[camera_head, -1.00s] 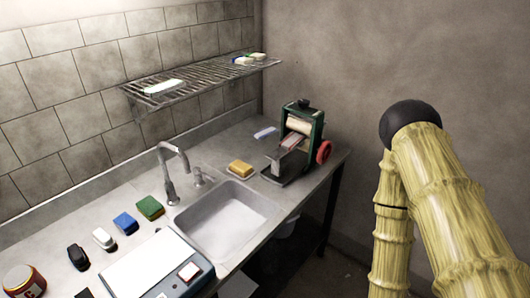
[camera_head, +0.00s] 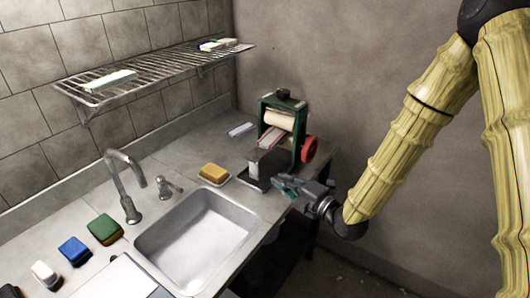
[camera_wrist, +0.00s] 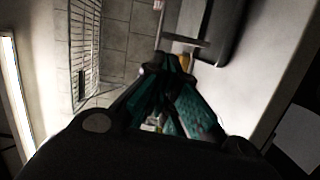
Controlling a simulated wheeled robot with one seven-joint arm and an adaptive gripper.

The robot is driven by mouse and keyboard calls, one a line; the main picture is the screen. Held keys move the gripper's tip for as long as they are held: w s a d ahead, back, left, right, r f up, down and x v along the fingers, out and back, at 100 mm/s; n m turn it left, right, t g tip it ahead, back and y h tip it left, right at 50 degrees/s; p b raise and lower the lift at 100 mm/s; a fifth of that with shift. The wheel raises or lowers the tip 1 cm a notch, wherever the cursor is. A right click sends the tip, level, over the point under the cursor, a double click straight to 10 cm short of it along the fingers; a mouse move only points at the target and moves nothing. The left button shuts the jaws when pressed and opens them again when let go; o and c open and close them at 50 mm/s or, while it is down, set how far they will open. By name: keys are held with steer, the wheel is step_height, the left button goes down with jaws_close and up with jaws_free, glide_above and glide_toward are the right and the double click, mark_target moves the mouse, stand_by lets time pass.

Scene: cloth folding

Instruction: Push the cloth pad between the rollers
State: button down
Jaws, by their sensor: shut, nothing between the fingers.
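The roller machine (camera_head: 264,108) stands at the right end of the counter, with a green frame, cream rollers (camera_head: 280,120) and a red handwheel (camera_head: 309,149). A pale pad with a reddish stripe, seemingly the cloth pad (camera_head: 265,142), lies on the sloping feed in front of the rollers. I cannot tell how far it reaches between them. My gripper (camera_head: 280,184), with teal fingers, is shut and empty, low in front of the machine at the counter's front edge. It also shows in the wrist view (camera_wrist: 172,62), where neither the pad nor the rollers can be made out.
A yellow sponge on a dish (camera_head: 213,174) lies left of the machine, beside the sink (camera_head: 200,235) and faucet (camera_head: 125,180). Green (camera_head: 105,229) and blue (camera_head: 74,250) sponges lie farther left. A wire shelf (camera_head: 150,75) hangs above. A wall stands behind the machine.

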mark_target(272, 139)
steer(key=w+a+r+n+p, duration=0.1)
steer(key=w+a+p, duration=0.4)
steer(key=w, duration=0.6)
steer(key=shift+w+r+y, duration=0.25)
steer(key=shift+r+y, duration=0.05)
steer(key=shift+r, duration=0.1)
steer(key=shift+d, duration=0.1)
steer(key=shift+w+d+b, duration=0.55)
steer(key=shift+w+b, duration=0.35)
steer(key=shift+b, duration=0.2)
steer(key=shift+s, duration=0.1)
